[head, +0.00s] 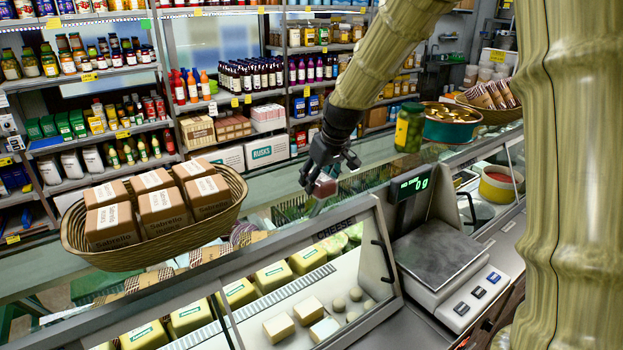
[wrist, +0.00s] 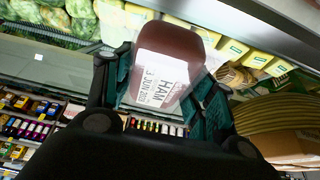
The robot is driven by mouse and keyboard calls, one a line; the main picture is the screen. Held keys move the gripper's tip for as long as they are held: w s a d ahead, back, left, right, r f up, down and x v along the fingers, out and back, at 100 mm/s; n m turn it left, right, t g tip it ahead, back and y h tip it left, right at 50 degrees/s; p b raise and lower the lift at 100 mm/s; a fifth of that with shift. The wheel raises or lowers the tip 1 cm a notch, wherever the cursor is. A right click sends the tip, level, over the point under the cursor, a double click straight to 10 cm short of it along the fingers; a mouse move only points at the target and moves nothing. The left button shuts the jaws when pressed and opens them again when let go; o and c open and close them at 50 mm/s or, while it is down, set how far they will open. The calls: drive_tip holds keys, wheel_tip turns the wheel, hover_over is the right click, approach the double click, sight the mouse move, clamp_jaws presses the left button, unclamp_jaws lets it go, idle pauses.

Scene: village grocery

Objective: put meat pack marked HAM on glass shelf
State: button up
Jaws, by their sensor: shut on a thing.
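My gripper (head: 328,172) is shut on the meat pack. The pack (wrist: 164,62) is reddish-brown in clear wrap, with a white label reading HAM and a date, and it sits between both fingers in the wrist view. In the head view the pack (head: 325,186) shows small below the fingers, above the counter. A glass shelf (head: 250,222) appears to run along the top of the cheese display case; the pack hangs over or near it. I cannot tell the gap between pack and glass.
A wicker basket (head: 160,258) of Sabrello boxes stands left on the counter. A scale (head: 437,255) reading 0 g, a pickle jar (head: 409,128) and a teal bowl (head: 452,122) stand right. The cheese case (head: 345,262) holds yellow blocks. Stocked shelves line the back.

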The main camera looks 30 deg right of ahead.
sight(311, 172)
drive_tip(key=shift+w+d+f+p, duration=0.15)
drive_tip(key=shift+w+p, duration=0.8)
drive_tip(key=shift+w, duration=1.3)
wheel_tip(311, 172, down, 4)
drive_tip(key=shift+r+p, duration=0.25)
drive_tip(key=shift+p, duration=0.75)
drive_tip(key=shift+f, duration=0.1)
drive_tip(key=o, duration=1.3)
drive_tip(key=shift+f, duration=0.1)
drive_tip(key=shift+r, duration=0.25)
drive_tip(key=shift+b+v, duration=2.1)
drive_tip(key=shift+v, duration=3.85)
